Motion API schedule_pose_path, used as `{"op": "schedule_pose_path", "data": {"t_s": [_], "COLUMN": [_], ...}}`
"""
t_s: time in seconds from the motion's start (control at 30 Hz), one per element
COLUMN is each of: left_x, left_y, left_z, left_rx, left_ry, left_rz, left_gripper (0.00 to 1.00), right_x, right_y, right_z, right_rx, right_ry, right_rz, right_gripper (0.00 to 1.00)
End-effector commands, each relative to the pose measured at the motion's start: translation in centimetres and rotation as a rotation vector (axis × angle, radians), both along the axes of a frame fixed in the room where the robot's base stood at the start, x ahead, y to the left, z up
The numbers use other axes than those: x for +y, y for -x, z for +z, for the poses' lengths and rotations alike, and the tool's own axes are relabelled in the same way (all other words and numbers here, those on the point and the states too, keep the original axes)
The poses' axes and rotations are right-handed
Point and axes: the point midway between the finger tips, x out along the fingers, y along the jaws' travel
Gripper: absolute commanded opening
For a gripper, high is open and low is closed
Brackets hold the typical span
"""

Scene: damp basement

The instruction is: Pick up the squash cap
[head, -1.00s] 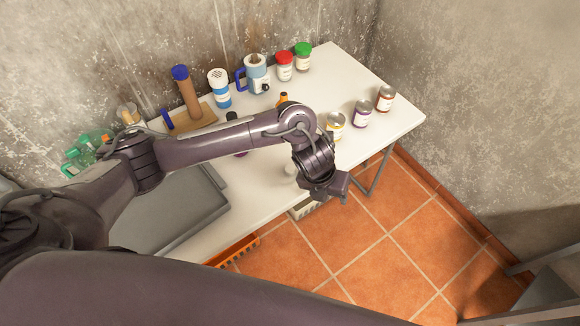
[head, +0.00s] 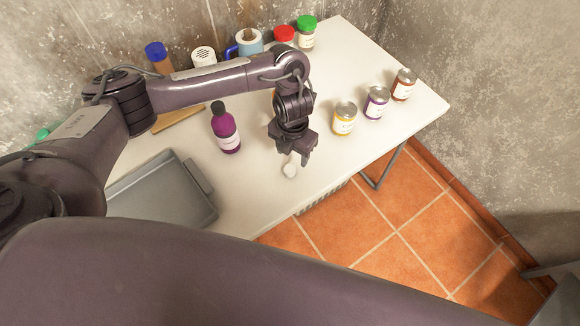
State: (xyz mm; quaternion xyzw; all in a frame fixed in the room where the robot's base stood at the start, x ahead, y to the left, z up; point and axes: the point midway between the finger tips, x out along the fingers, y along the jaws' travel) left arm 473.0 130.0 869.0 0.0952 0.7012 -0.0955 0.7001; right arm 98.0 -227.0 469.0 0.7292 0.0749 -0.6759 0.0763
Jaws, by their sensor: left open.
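A small white round piece (head: 290,171), which looks like a loose cap, lies on the white table (head: 330,170) near its front edge. I cannot tell for sure that it is the squash cap. A purple bottle (head: 227,136) with a white label and a dark top stands upright to its left. My left gripper (head: 295,158) points down at the white piece, its fingers open and close to it. The fingers partly overlap the piece in the head view, so I cannot tell whether they touch it. My right gripper is out of view.
Yellow (head: 344,120), purple (head: 376,103) and brown (head: 403,85) labelled cans stand to the right. A grey tray (head: 160,195) lies at the left. Red-lidded (head: 284,37) and green-lidded (head: 306,34) jars stand at the back. The table is bare around the white piece.

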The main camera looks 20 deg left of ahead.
Motion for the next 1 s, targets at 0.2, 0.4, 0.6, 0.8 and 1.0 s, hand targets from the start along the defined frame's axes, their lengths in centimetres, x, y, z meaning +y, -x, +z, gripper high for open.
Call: {"op": "schedule_pose_path", "data": {"t_s": [0.2, 0.4, 0.6, 0.8, 1.0], "left_x": [0.0, 0.5, 0.6, 0.7, 0.7], "left_y": [0.2, 0.4, 0.3, 0.3, 0.3], "left_z": [-2.7, -5.3, -7.6, -7.6, -7.6], "left_rx": [0.004, 0.006, 0.001, 0.001, 0.000], "left_ry": [0.002, 0.003, 0.002, 0.000, 0.000], "left_rz": [0.002, 0.004, 0.002, 0.001, 0.000], "left_gripper": [0.55, 0.55, 0.55, 0.55, 0.39], "right_x": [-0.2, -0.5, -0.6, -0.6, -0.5], "right_y": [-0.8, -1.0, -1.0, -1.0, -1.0], "right_z": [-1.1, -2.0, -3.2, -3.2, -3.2], "right_rx": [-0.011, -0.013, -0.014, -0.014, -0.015], "right_ry": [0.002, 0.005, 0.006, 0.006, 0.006], "right_rz": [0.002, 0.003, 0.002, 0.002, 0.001], "right_gripper": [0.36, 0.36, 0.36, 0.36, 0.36]}}
